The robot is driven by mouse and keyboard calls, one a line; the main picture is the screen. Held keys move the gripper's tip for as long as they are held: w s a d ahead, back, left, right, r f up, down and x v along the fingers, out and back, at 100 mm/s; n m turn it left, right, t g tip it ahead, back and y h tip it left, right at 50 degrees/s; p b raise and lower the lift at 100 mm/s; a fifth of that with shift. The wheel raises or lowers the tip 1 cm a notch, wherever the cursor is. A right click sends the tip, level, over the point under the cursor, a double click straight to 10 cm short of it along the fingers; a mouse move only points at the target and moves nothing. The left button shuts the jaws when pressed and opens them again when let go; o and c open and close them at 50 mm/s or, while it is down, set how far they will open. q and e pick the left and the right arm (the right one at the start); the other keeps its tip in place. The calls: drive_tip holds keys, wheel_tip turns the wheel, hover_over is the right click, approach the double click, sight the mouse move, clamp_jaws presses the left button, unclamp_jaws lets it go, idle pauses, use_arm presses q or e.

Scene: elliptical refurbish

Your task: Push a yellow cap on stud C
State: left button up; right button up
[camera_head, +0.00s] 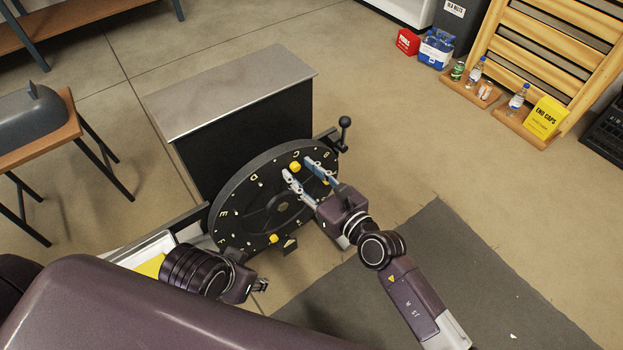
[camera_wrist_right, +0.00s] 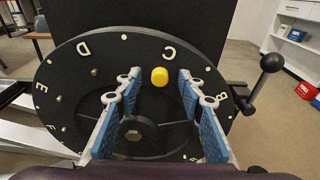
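A black upright disc (camera_head: 238,205) carries pale letters and small studs around its rim. A yellow cap (camera_head: 295,167) sits on the disc just inside the letter C; it also shows in the right wrist view (camera_wrist_right: 159,77), where no bare stud is visible at C. Other yellow pieces show at the lower disc (camera_head: 273,238) and beside my right gripper's fingers (camera_head: 327,181). My right gripper (camera_head: 300,176) is open in front of the disc, with the C cap seen between its spread, empty fingers. My left gripper (camera_head: 262,285) is low near the disc's bottom; its finger opening is unclear.
A black lever with a ball knob (camera_head: 344,122) stands at the disc's right. A grey-topped cabinet (camera_head: 230,90) is behind it. A yellow END CAPS box (camera_head: 545,117) and bottles stand at the far right.

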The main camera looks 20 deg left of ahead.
drive_tip(key=v, duration=1.1)
drive_tip(key=shift+s+d, duration=0.2)
drive_tip(key=shift+d, duration=0.1)
